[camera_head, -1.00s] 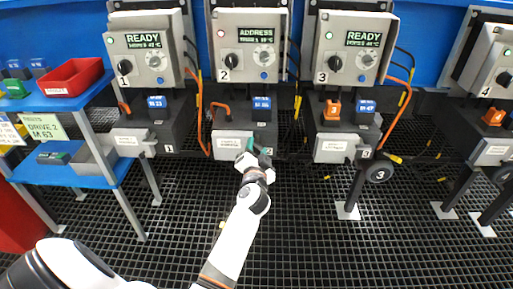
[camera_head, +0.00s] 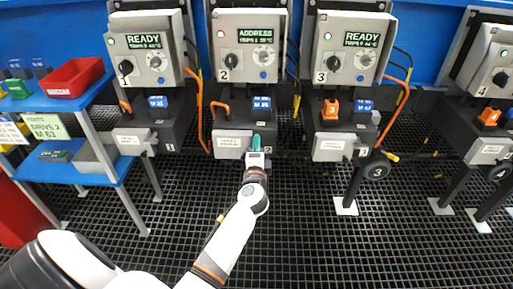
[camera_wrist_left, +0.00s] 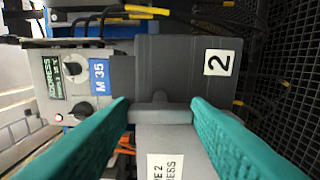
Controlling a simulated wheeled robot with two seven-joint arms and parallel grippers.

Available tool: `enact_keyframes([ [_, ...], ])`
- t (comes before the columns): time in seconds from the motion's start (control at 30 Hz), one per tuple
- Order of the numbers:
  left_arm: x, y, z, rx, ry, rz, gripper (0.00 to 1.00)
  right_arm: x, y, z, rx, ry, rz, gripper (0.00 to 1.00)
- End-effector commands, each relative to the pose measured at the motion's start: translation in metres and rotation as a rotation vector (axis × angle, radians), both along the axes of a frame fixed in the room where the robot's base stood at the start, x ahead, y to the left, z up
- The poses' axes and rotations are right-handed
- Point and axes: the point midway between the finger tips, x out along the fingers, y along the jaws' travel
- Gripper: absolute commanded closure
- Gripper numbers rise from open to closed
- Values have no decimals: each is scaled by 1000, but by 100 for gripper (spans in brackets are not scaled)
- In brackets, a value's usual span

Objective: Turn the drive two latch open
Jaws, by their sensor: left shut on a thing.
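Drive two (camera_head: 249,45) is a grey box with a screen reading ADDRESS and a black knob, in the middle of the head view. Below it is a dark housing (camera_wrist_left: 180,65) marked 2, with a light grey labelled cover (camera_head: 233,142). My left gripper (camera_head: 256,143) is at the right end of that cover. In the left wrist view its teal fingers (camera_wrist_left: 160,108) are on either side of a small grey latch (camera_wrist_left: 158,112) between housing and cover, shut on it. The fingers partly hide the cover. My right gripper is not in view.
Drive one (camera_head: 144,50) and drive three (camera_head: 350,50) stand on either side, both reading READY. Orange cables hang between the stations. A blue shelf (camera_head: 60,103) with a red bin (camera_head: 75,78) stands at the left. The grid floor in front is open.

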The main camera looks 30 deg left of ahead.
Motion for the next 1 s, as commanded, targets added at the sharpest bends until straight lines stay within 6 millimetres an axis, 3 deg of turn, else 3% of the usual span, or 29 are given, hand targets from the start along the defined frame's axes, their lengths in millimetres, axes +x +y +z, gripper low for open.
enact_keyframes([
  [0.63, 1, -1, 1, 42, 22, -2, 79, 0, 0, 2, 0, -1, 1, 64],
  [0.67, 1, -1, 1, 42, 22, -2, 52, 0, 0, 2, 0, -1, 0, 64],
  [0.77, 1, 0, 1, 40, 22, -2, 35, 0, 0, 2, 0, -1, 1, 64],
  [1.0, 0, 0, 0, 39, 23, -1, 35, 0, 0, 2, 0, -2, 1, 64],
])
